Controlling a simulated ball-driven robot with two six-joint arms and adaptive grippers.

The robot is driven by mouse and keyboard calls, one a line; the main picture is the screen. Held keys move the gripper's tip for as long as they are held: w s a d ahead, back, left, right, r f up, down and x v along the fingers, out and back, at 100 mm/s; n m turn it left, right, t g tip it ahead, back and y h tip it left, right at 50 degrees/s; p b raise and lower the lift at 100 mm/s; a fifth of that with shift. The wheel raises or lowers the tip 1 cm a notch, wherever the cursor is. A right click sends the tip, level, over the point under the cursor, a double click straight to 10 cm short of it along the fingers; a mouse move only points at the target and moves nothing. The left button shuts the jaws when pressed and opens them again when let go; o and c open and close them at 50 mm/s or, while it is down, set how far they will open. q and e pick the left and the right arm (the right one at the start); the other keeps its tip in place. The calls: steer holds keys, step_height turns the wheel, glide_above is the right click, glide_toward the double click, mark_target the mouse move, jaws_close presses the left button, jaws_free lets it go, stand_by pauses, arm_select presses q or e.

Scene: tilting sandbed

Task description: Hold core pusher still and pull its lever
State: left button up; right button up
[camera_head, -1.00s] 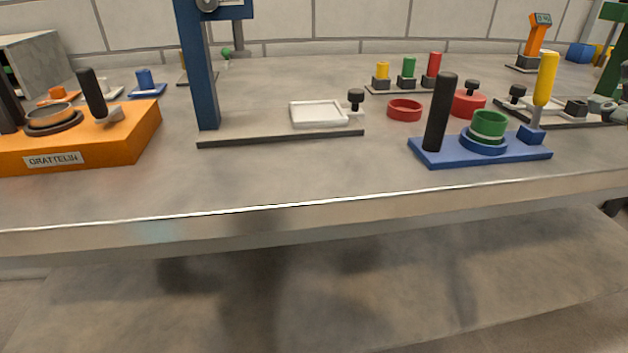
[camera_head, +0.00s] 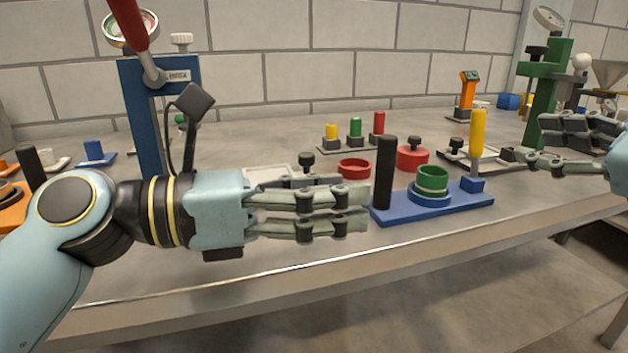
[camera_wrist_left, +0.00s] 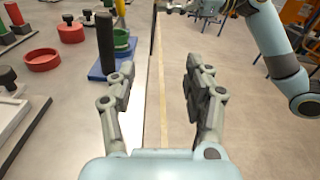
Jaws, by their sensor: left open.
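The core pusher (camera_head: 465,202) stands on the bench near its front edge. It has a blue base plate, a black upright post (camera_head: 384,172) at its left, a green ring in a blue seat, and a yellow-handled lever (camera_head: 478,133) standing upright at its right. My left gripper (camera_head: 364,205) is open and empty, with its fingertips just left of the black post. In the left wrist view the post (camera_wrist_left: 106,42) is beyond the left finger, not between the fingers (camera_wrist_left: 160,70). My right gripper (camera_head: 537,142) is open and empty, right of the yellow lever.
Red rings (camera_head: 354,169) and a stand with yellow, green and red pegs (camera_head: 355,128) are behind the pusher. A blue press frame (camera_head: 145,120) stands behind my left arm. A green press (camera_head: 545,85) stands at the right. The bench's front edge (camera_head: 330,262) has free space before it.

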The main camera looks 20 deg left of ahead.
mark_target(378, 160)
arm_select(q)
steer(key=w+a+t, duration=0.1)
steer(key=w+a+t+y, duration=0.1)
steer(key=w, duration=0.1)
steer(key=w+a, duration=0.1)
steer(key=w, duration=0.1)
steer(key=shift+w+a+f+n+t+y, duration=0.1)
steer(key=shift+w+f+n+t+y, duration=0.2)
steer(key=shift+n+t, duration=0.1)
steer(key=shift+w, duration=0.3)
steer(key=x, duration=1)
steer(key=shift+w, duration=0.1)
steer(key=shift+c, duration=0.2)
jaws_close()
